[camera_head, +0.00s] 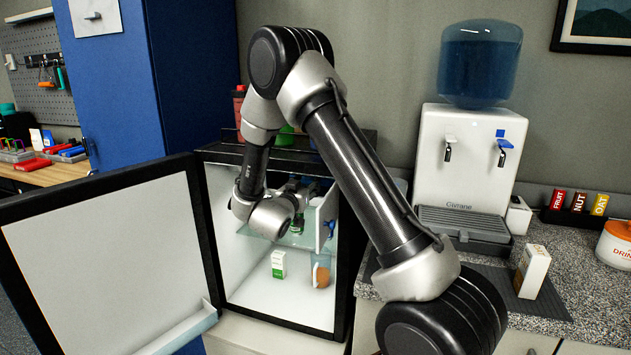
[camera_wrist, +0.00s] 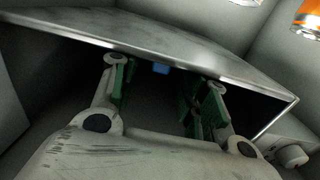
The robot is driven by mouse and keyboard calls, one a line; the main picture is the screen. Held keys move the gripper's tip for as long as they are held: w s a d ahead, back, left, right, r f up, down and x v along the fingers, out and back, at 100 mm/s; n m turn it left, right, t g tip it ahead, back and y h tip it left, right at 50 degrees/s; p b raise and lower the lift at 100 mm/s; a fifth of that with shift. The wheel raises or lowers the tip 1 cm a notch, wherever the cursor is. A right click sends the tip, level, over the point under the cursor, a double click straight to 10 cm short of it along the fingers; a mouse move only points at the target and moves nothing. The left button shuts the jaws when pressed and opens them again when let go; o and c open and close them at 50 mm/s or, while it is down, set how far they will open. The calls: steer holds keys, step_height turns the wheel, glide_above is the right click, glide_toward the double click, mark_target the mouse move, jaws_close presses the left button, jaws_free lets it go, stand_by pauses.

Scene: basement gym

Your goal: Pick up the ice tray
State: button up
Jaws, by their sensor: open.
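A small blue piece (camera_wrist: 160,68) shows between my fingertips in the wrist view, just below a grey metal edge. It may be part of the ice tray; most of it is hidden, and I cannot tell its full shape. My gripper (camera_wrist: 163,88) is open, with green finger pads on both sides of a dark gap and nothing clearly held. In the head view my gripper (camera_head: 297,207) is inside the upper part of the open small fridge (camera_head: 342,285), partly hidden by my own arm. I see no clear ice tray there.
The fridge door (camera_head: 105,265) stands open at left. A small inner door (camera_head: 326,212) is open near my gripper. A green-and-white carton (camera_head: 278,264) and an orange-filled container (camera_head: 321,271) stand on the fridge floor. Orange cans (camera_wrist: 312,16) are at the wrist view's upper right.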

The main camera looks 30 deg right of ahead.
steer(key=shift+w+d, duration=0.35)
jaws_close()
steer(key=shift+r, duration=0.15)
